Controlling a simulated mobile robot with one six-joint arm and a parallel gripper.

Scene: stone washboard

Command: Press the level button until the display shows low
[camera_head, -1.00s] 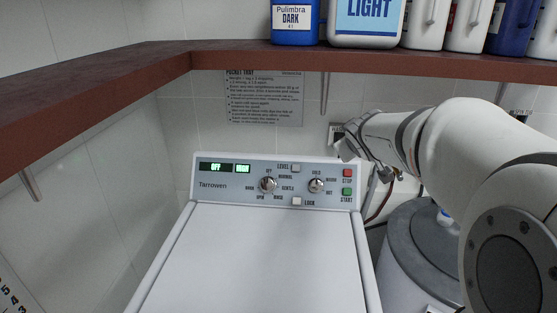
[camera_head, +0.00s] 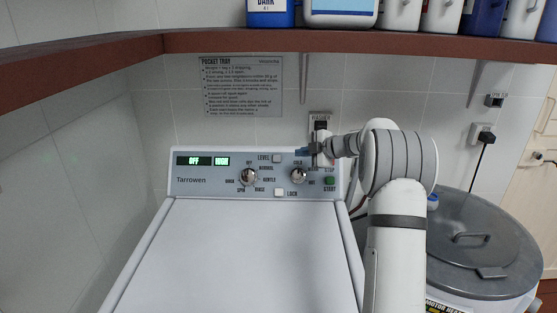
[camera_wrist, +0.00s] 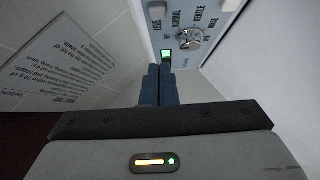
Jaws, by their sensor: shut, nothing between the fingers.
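The white washer's control panel (camera_head: 210,181) carries a pale square level button (camera_head: 277,158) at its top middle. The level button also shows at the top of the wrist view (camera_wrist: 157,11). The left display (camera_head: 194,161) reads OFF in green. The second green display (camera_head: 221,161) is too small to read; a lit green display shows just beyond the fingers in the wrist view (camera_wrist: 166,55). My gripper (camera_head: 300,152) is shut and empty, its blue fingers pointing left, a little right of the level button and apart from it. It also shows in the wrist view (camera_wrist: 160,72).
Two knobs (camera_head: 249,177) (camera_head: 298,175) and a lock button (camera_head: 279,193) sit below. The green start button (camera_head: 330,181) is below my wrist. A brown shelf (camera_head: 350,42) with bottles spans above. A grey lidded drum (camera_head: 500,225) stands at right.

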